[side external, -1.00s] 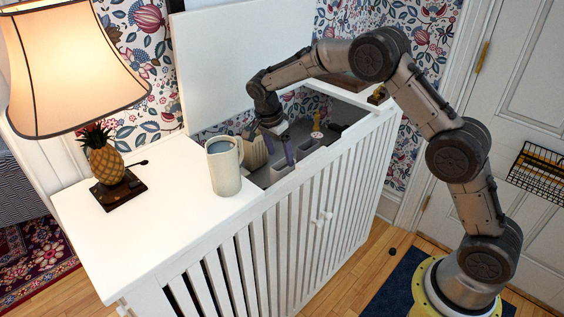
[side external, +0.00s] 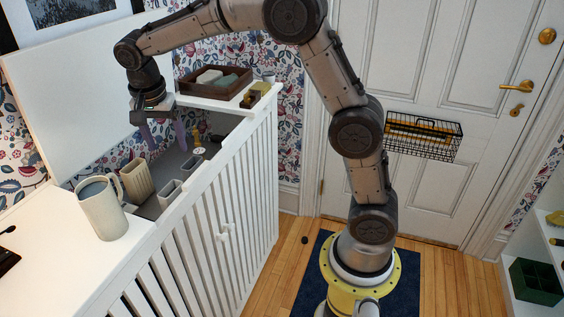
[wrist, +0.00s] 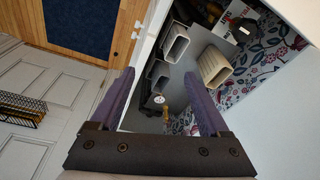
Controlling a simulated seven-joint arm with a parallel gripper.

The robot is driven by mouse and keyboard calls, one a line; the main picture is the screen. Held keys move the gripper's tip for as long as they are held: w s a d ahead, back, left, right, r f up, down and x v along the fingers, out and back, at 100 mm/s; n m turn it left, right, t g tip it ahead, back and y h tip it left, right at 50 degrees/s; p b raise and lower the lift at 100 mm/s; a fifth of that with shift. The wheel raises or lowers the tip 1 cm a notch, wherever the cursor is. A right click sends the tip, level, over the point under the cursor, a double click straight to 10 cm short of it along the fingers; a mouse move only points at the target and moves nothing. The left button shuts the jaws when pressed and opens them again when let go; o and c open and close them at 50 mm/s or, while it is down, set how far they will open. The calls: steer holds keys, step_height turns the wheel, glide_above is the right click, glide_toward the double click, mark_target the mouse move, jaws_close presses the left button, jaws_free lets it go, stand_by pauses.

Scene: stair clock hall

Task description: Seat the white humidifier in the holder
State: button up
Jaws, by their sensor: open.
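The off-white ribbed open vessel, which I take as the humidifier (side external: 138,180), stands in the open cabinet's well, behind the jug. It also shows in the wrist view (wrist: 214,66), right of centre. Two grey open rectangular sleeves, which look like holders, are along the cabinet's front wall: the nearer one (side external: 170,192) and the farther one (side external: 191,166). Which is meant I cannot tell. My gripper (side external: 164,137) is open and empty above the well, with its purple fingers pointing down. In the wrist view its fingers (wrist: 160,76) are wide apart with nothing between them.
A cream jug (side external: 101,208) stands on the near cabinet top. A raised white lid (side external: 80,90) stands behind the well. A yellow figure (side external: 196,138) and a small white-topped round item (side external: 199,151) are deeper in. A wooden tray (side external: 213,92) sits at the far end.

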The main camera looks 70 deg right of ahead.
steer(key=s+r+n+t+y, duration=0.1)
steer(key=s+r+n, duration=0.2)
steer(key=s, duration=0.4)
steer(key=s+r+n+t, duration=0.1)
steer(key=s+r+n, duration=0.2)
steer(key=s, duration=0.5)
steer(key=s+a+f+n+t, duration=0.1)
steer(key=s+f+n, duration=0.1)
steer(key=s+n, duration=0.2)
steer(key=s+f+n+t+y, duration=0.1)
steer(key=s+n, duration=0.3)
steer(key=s, duration=0.6)
steer(key=shift+s+a+f, duration=0.35)
steer(key=shift+f, duration=0.1)
